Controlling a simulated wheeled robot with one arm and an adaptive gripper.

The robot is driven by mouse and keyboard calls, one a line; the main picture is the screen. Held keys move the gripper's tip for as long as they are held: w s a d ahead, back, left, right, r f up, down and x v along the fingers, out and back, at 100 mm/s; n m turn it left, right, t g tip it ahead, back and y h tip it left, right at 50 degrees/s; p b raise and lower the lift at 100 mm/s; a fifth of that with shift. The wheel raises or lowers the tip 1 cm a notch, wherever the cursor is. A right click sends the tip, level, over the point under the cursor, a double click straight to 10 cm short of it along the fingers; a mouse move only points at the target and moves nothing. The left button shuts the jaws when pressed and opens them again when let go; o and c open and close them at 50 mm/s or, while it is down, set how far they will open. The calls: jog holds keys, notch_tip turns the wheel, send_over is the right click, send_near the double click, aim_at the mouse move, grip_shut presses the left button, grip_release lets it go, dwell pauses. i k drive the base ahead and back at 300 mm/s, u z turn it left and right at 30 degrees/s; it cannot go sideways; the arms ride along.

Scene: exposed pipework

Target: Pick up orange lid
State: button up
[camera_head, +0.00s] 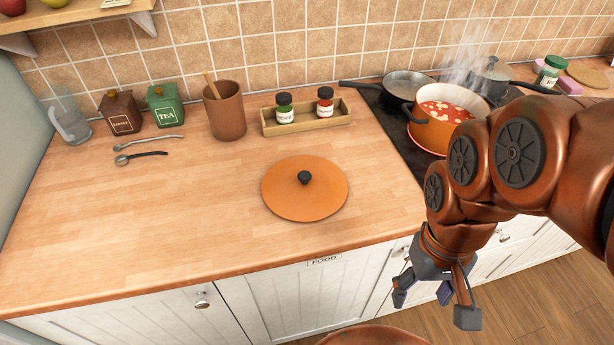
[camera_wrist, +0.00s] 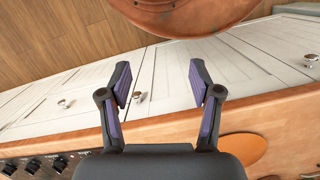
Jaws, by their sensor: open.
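The orange lid (camera_head: 290,200) lies flat on the wooden counter, right of its middle. It is round with a black knob (camera_head: 304,177) at its centre. My gripper (camera_head: 424,294) hangs in front of the counter's front edge, to the right of the lid and apart from it. Its fingers are spread and empty in the wrist view (camera_wrist: 158,80). Part of the lid (camera_wrist: 238,155) shows at the lower right of the wrist view; its knob cannot be made out clearly there.
An orange pot (camera_head: 432,132) steams on the stove at the right. A spice rack (camera_head: 300,124) and a brown utensil cup (camera_head: 227,115) stand behind the lid. Tea and coffee tins, a glass jug and two spoons are at the left. The counter left of the lid is clear.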

aim_at(301, 189)
jog(key=z, duration=2.25)
jog(key=k, duration=1.65)
jog(key=u, duration=2.75)
